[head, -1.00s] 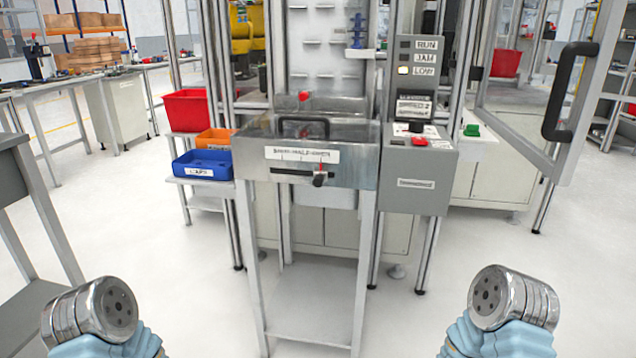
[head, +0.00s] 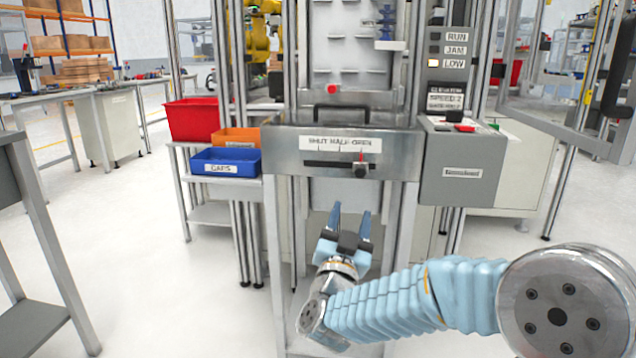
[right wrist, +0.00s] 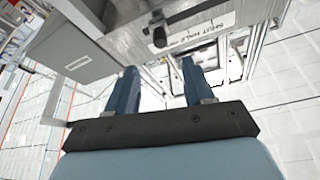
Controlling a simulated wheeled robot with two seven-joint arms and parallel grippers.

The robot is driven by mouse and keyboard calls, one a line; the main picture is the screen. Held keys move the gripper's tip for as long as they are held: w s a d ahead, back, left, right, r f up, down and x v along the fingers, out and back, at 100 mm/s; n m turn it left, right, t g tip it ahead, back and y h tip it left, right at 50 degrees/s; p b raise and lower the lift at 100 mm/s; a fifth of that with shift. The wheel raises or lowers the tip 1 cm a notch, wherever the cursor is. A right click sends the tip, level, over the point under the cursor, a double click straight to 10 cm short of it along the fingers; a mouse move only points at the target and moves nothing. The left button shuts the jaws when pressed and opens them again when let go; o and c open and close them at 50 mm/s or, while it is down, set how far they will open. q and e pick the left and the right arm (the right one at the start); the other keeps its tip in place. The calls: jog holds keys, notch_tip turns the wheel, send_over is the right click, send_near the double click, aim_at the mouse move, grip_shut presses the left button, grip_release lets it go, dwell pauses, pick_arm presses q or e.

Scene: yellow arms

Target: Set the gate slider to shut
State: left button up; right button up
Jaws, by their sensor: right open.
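The gate slider (head: 360,171) is a small dark knob with a red mark on the front of a grey metal box. It stands at the right end of its slot, under the word OPEN on the label strip (head: 340,144), which reads SHUT, HALF, OPEN from left to right. In the right wrist view the slider knob (right wrist: 159,37) shows just beyond the fingers. My right gripper (head: 350,219) is open and empty, below and a little left of the slider, apart from it. Its blue fingers also show in the right wrist view (right wrist: 160,85). My left gripper is out of view.
A grey control box (head: 462,165) with a red button stands right of the slider. Red (head: 193,118), orange (head: 237,136) and blue (head: 226,162) bins sit at left. A black handle (head: 342,108) rises above the slot. The space before the slot is free.

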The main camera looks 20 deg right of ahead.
aim_at(358, 176)
jog(key=p+x, duration=0.2)
jog(key=x, duration=1.1)
jog(key=shift+w+d+r, duration=0.15)
jog(key=shift+w, duration=0.05)
grip_shut()
